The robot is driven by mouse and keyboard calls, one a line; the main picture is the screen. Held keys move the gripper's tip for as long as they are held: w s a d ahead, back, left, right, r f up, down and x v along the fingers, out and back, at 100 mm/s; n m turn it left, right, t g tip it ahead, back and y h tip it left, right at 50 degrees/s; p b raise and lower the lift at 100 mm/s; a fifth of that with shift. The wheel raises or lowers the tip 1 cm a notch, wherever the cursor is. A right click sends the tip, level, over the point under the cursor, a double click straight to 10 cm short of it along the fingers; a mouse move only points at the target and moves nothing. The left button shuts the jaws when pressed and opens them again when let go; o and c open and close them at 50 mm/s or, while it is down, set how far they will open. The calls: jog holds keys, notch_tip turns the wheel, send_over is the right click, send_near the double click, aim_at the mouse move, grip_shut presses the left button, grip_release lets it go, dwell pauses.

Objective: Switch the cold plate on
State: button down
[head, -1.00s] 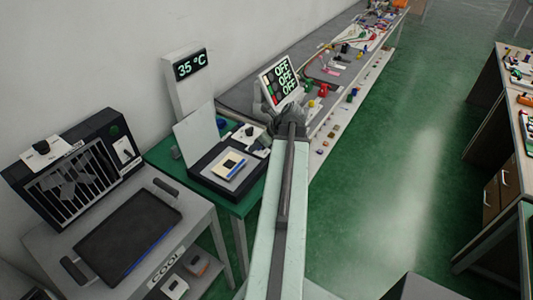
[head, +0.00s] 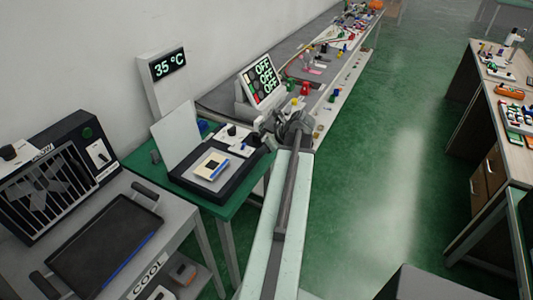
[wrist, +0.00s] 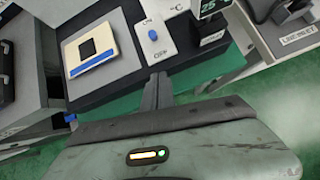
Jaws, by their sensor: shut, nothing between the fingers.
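The cold plate appears to be the dark unit (head: 185,183) on the green table, with a white square sample with a dark centre (head: 212,166) on it. A white control panel (head: 243,148) is at its right end. My gripper (wrist: 157,80) is shut and empty, just below the panel's near edge in the wrist view and apart from the lever. In the head view my gripper (head: 272,128) is right of the panel.
A small dark display (wrist: 208,8) stands right of the lever. A post shows 35 °C (head: 168,63). A screen reading OFF (head: 263,80) stands behind my gripper. A tray table (head: 105,240) is at left. A cluttered bench (head: 340,75) runs back; green floor at right is open.

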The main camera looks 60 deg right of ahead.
aim_at(254, 157)
jog(key=b+x, duration=0.2)
jog(key=x, duration=0.2)
jog(key=shift+f, duration=0.4)
jog(key=shift+w+d+r+p, duration=0.1)
jog(key=shift+w+r+p, duration=0.25)
jog(key=shift+r, duration=0.2)
jog(key=shift+w+d+r+p, duration=0.1)
jog(key=shift+w+r+p, duration=0.25)
jog(key=shift+r, duration=0.2)
jog(key=shift+w+d+r+p, duration=0.1)
jog(key=shift+w+p, duration=0.1)
jog(key=shift+w, duration=0.35)
jog(key=shift+w+d+r+p, duration=0.1)
jog(key=shift+w+p, duration=0.05)
jog(key=shift+w, duration=0.4)
jog(key=shift+s, duration=0.1)
